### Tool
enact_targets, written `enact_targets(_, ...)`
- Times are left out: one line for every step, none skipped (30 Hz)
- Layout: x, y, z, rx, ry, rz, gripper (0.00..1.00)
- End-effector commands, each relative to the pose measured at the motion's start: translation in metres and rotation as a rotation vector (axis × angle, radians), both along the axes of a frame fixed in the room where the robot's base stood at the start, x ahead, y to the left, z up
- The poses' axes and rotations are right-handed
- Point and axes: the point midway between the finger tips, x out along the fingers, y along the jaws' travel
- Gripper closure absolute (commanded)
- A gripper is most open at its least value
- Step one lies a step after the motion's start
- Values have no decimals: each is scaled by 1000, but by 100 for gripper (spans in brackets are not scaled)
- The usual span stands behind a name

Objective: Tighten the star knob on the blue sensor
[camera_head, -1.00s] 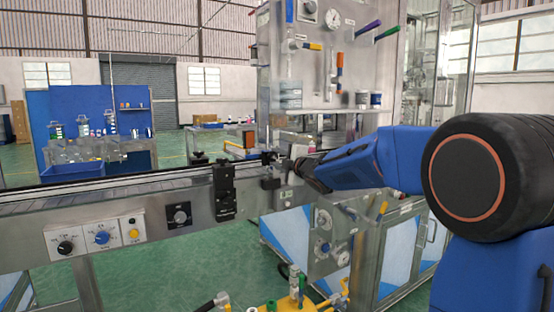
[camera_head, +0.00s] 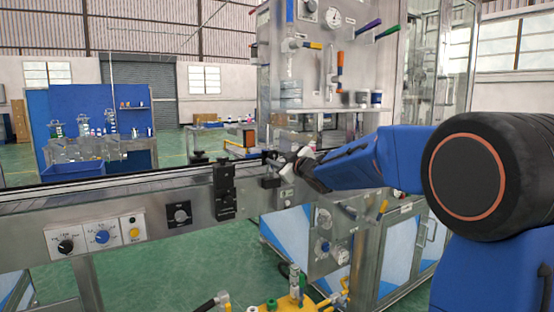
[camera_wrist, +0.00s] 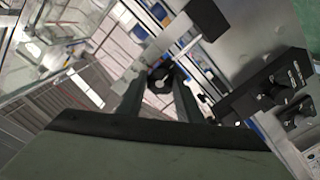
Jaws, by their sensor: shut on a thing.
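My gripper (camera_head: 291,164) is at the far side of the conveyor rail, in the middle of the head view. In the wrist view its two fingers (camera_wrist: 159,88) are closed around a small dark round knob (camera_wrist: 160,76) with a pale centre, which I take for the star knob. The knob's lobes are too small to make out. In the head view my gripper hides the knob. I cannot make out the blue body of the sensor in either view.
The steel conveyor (camera_head: 150,205) runs along the left, with a black bracket (camera_head: 224,190) close to my gripper. In the wrist view, a black block (camera_wrist: 205,18) and a plate with dark knobs (camera_wrist: 265,90) lie near my fingers. A steel machine cabinet (camera_head: 345,60) stands behind.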

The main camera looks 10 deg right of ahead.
Motion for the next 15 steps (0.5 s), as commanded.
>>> enact_targets(0,0,-1,16,7,-1,90)
enact_targets(0,0,-1,24,10,-1,90)
enact_targets(0,0,-1,35,13,-1,90)
enact_targets(0,0,-1,41,15,-1,90)
enact_targets(0,0,-1,47,17,-1,90)
enact_targets(0,0,-1,53,19,-1,90)
enact_targets(0,0,-1,57,20,-1,90)
enact_targets(0,0,-1,60,21,-1,90)
enact_targets(0,0,-1,63,22,-1,90)
enact_targets(0,0,-1,65,23,-1,90)
enact_targets(0,0,-1,67,23,-1,90)
enact_targets(0,0,-1,68,23,-1,90)
enact_targets(0,0,-1,68,23,-1,90)
enact_targets(0,0,-1,68,23,-1,90)
enact_targets(0,0,-1,68,23,-1,90)
